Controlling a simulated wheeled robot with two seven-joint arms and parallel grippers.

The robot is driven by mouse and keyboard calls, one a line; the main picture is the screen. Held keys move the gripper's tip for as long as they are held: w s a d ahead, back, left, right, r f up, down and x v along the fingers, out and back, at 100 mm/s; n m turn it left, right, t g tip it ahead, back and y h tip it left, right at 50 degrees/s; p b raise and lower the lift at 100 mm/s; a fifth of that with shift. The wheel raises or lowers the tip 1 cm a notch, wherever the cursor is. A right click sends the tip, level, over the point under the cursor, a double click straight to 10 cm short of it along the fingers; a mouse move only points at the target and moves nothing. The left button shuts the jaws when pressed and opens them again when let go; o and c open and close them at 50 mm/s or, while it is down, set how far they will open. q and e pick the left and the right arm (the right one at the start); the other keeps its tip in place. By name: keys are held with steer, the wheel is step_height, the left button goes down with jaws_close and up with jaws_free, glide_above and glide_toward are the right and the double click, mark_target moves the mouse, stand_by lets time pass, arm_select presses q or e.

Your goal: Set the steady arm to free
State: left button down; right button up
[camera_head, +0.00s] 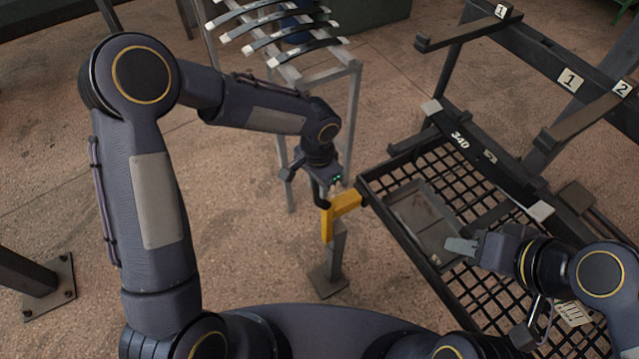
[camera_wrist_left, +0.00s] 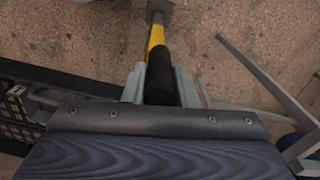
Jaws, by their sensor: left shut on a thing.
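The steady arm (camera_head: 345,203) is a yellow bar on top of a short grey post (camera_head: 338,250) that stands on the floor, beside the left edge of the black mesh tray (camera_head: 395,222). My left gripper (camera_head: 323,196) is shut on the steady arm's black handle. In the left wrist view the black handle (camera_wrist_left: 160,75) sits between the fingers of my left gripper (camera_wrist_left: 160,88), with the yellow bar (camera_wrist_left: 156,36) beyond it. My right gripper (camera_head: 460,246) is over the tray at the right; its finger gap is not clear.
A dark rack with numbered tags (camera_head: 570,80) stands at the right. A grey rack (camera_head: 318,75) holds several curved springs at the back. Floor left of the post is clear.

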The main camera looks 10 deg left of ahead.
arm_select(q)
steer(key=w+a+f+g+h+b, duration=0.1)
steer(key=w+a+f+g+h, duration=0.1)
steer(key=w+a, duration=0.3)
steer(key=w+a+f+g+h+b, duration=0.2)
steer(key=w+a, duration=0.3)
steer(key=w, duration=0.4)
steer(key=shift+w+a+f+g, duration=0.15)
steer(key=shift+f+g, duration=0.55)
steer(key=shift+f, duration=0.2)
steer(key=c, duration=1.2)
jaws_free()
steer(key=shift+o, duration=0.2)
